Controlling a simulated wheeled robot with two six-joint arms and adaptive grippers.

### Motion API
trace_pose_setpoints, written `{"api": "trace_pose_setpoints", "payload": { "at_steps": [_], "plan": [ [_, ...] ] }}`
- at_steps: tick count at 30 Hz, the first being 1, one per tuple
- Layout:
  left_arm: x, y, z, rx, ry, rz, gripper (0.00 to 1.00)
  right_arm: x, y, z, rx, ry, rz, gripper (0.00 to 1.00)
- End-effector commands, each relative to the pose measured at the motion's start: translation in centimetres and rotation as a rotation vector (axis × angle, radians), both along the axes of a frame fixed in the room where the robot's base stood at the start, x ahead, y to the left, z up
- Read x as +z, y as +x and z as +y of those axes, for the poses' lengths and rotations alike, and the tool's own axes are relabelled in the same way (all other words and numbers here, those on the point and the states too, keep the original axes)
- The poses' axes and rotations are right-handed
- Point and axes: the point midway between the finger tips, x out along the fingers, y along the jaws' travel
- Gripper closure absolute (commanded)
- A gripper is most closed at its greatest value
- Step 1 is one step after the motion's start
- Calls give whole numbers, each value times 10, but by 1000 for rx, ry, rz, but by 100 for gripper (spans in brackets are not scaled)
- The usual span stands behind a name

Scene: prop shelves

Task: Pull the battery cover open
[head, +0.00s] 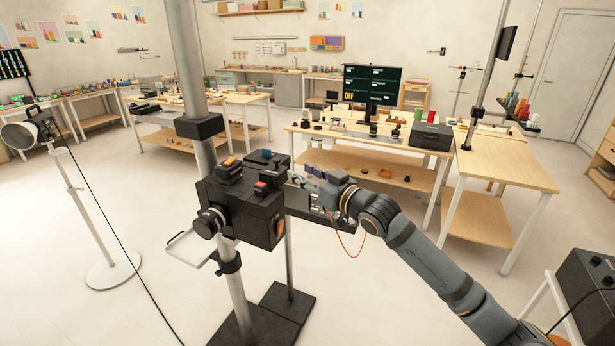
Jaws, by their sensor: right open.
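A black boxy device (235,212) with orange and grey parts on top is mounted on a grey pole left of centre. A round lens-like part sticks out at its front left. I cannot clearly make out a battery cover; an orange piece (280,229) shows on its right side face. My right gripper (297,178) is open beside the device's upper right side, its arm coming in from the lower right. The fingertips are small and partly merge with the dark parts behind, so I cannot tell whether they touch anything. My left gripper is out of view.
A thin frame (188,247) juts out at the device's lower left. A lamp (22,134) on a stand is far left. Workbenches stand behind, one with a monitor (372,85). Open floor lies between.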

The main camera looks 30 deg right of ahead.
Motion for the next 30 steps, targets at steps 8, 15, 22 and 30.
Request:
{"api": "trace_pose_setpoints", "payload": {
  "at_steps": [8,15,22,30],
  "plan": [
    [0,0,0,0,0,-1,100,0,-15,-1,8,-1,0,59],
    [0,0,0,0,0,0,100,0,-15,-1,9,2,0,59],
    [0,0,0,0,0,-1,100,0,-15,-2,8,2,0,59],
    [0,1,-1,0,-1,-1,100,-105,-43,16,-65,-60,237,59]
  ]
}}
